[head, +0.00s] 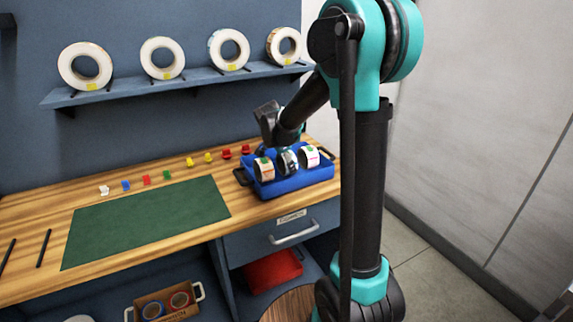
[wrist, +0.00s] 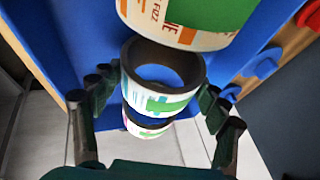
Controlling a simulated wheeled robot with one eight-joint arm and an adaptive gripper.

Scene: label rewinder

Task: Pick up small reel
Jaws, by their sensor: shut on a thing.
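Three small reels with printed white labels are in the blue tray on the bench: a left one (head: 264,171), a middle one (head: 287,164) and a right one (head: 309,157). My gripper (wrist: 161,92) is shut on the middle reel, which sits between its fingers in the wrist view (wrist: 165,104). A green patch shows on its label. Another reel (wrist: 190,38) is close above it in the wrist view, and a third (wrist: 147,131) is partly hidden below it. In the head view my arm partly covers the gripper. I cannot tell whether the held reel is clear of the tray floor.
The blue tray (head: 293,187) has dark handles and stands at the bench's right end. A green mat (head: 150,220) lies left of it. Small coloured clips (head: 146,180) line the bench's back. Large reels (head: 162,58) stand on the wall shelf (head: 130,90).

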